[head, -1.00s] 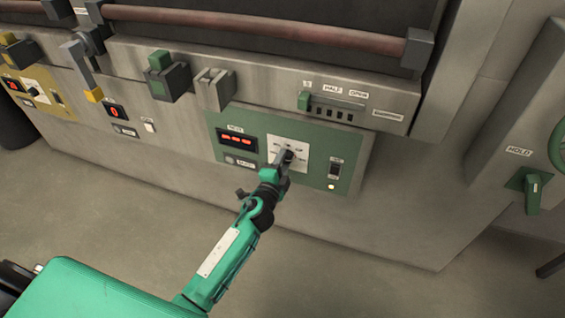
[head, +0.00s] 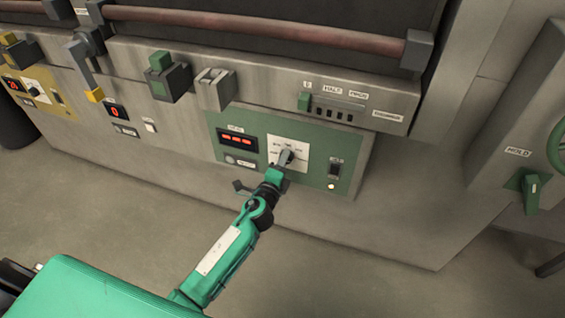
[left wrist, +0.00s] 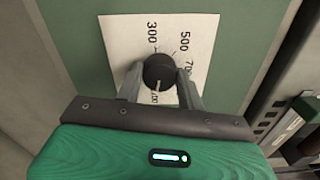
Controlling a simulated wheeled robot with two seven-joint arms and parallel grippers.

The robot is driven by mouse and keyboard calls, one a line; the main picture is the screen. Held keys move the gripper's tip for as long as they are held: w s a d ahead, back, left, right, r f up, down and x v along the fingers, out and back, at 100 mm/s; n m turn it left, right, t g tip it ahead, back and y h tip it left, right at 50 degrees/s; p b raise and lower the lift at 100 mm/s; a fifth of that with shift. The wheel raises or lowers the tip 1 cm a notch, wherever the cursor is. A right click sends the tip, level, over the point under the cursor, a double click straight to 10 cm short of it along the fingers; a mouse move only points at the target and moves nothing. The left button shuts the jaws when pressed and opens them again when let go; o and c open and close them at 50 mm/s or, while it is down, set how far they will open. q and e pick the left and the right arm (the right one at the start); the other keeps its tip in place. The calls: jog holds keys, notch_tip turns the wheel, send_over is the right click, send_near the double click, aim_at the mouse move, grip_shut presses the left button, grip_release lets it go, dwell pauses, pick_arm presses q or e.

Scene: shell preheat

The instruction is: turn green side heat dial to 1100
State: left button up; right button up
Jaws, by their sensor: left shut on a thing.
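The green side heat dial is a black round knob (left wrist: 158,70) on a white scale plate (left wrist: 120,38) in the left wrist view. The scale shows 300, 500, a partly hidden 70-something and a label ending in 00 below the knob. A pale mark on the knob points down toward that lower label. In the head view the white plate (head: 302,150) sits on the green panel (head: 345,150). My left gripper (head: 285,160) is shut on the dial, one finger on each side. The fingers and palm hide part of the scale. My right gripper is not in view.
A red-lit display (head: 237,139) is left of the dial, and a black switch (head: 335,169) with a lit lamp (head: 331,186) is right of it. A slider (head: 304,101) sits above. A yellow panel (head: 58,98) is far left. The floor in front is clear.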

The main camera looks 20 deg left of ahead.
pick_arm(q)
jog(key=o, duration=1)
jog(key=s+b, duration=0.1)
jog(key=s, duration=1.3)
jog(key=shift+a, duration=0.2)
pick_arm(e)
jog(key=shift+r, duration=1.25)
pick_arm(q)
jog(key=shift+w, duration=0.1)
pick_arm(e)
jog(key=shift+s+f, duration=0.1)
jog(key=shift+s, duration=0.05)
